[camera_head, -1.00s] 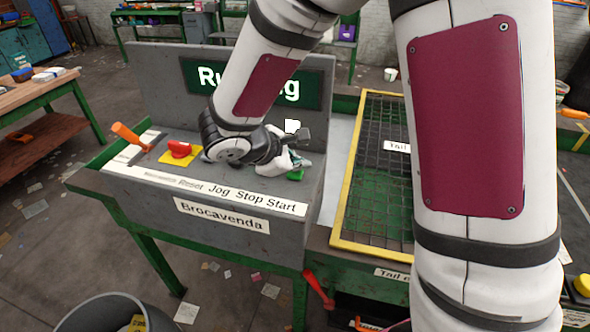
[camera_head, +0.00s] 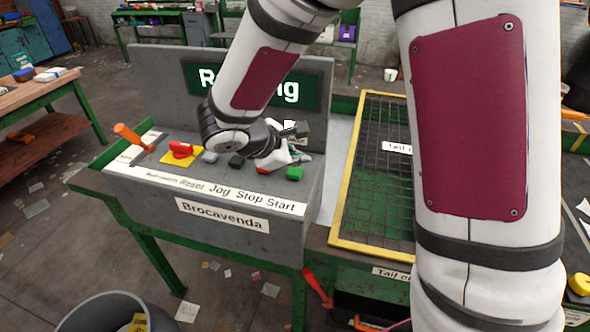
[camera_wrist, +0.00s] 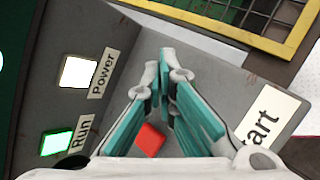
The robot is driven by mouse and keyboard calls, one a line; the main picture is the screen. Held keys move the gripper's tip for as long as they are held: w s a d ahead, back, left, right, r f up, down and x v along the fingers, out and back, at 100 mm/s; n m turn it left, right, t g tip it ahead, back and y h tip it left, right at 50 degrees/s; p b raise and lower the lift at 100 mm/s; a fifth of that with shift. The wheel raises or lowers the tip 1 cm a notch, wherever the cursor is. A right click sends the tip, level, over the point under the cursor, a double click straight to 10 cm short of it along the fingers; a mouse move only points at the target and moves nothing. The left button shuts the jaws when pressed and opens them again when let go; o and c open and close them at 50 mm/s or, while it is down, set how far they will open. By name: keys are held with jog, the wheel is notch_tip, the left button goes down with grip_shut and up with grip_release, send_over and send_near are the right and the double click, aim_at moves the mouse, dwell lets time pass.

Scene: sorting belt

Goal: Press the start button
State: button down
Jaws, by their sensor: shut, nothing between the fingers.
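The green start button (camera_head: 295,173) is on the sloped grey console (camera_head: 150,186), above the word Start on its label strip (camera_head: 230,195). My gripper (camera_head: 297,157) is shut and empty, just above and behind the green button, apparently clear of it. In the wrist view my teal-padded fingers (camera_wrist: 168,75) meet at the tips, and the green button is not visible there. The red stop button (camera_head: 262,170) is partly hidden by my gripper; it also shows in the wrist view (camera_wrist: 150,140). The display (camera_head: 290,90), partly covered by my arm, seems to read Running.
A red knob on a yellow plate (camera_head: 181,150), a grey button (camera_head: 210,156), a black button (camera_head: 236,160) and an orange-handled lever (camera_head: 126,133) are further left. The power lamp (camera_wrist: 77,72) and green run lamp (camera_wrist: 55,142) are lit. A yellow-framed mesh guard (camera_head: 345,180) stands right.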

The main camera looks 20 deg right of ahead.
aim_at(298, 173)
jog(key=shift+r+p, duration=1.2)
jog(key=shift+r, duration=1.3)
jog(key=shift+s+d+r, duration=0.15)
jog(key=shift+r, duration=0.05)
jog(key=s+d+r+m+g+y, duration=0.1)
jog(key=s+d+r+m, duration=0.1)
jog(key=s+r+m, duration=0.3)
jog(key=s+d+r+m+g+y, duration=0.1)
jog(key=s+d+r+m, duration=0.15)
jog(key=s, duration=0.55)
jog(key=s+a+r+m+t+y, duration=0.1)
jog(key=s+a+r+m+y, duration=0.1)
jog(key=s, duration=0.3)
jog(key=s+a+r+m+t+y+b, duration=0.1)
jog(key=s+a+r+m+t+y, duration=0.1)
jog(key=s+a+m+y, duration=0.1)
jog(key=s+m+y, duration=0.1)
jog(key=s+m, duration=0.1)
jog(key=s, duration=0.1)
